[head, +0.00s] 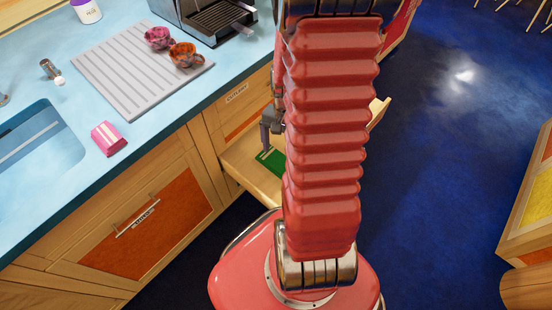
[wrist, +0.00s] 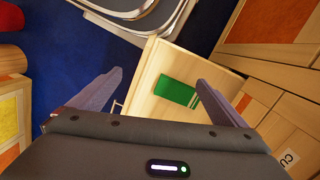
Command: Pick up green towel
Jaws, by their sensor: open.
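The green towel (wrist: 175,90) lies flat inside an open wooden drawer (wrist: 147,107). In the wrist view it shows as a green rectangle with pale stripes at its right end, beside my right finger. My gripper (wrist: 150,88) is open and empty, its two grey fingers wide apart above the drawer. In the head view part of the green towel (head: 272,161) shows in the drawer (head: 240,160), just below my gripper (head: 272,128). My red arm hides the rest of the towel and much of the drawer there.
A blue counter (head: 60,185) above the drawer holds a grey drying mat (head: 125,80) with a pink cup (head: 158,38) and an orange cup (head: 185,55), a pink packet (head: 108,138), and a sink (head: 35,150). Blue floor (head: 440,150) is open to the right.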

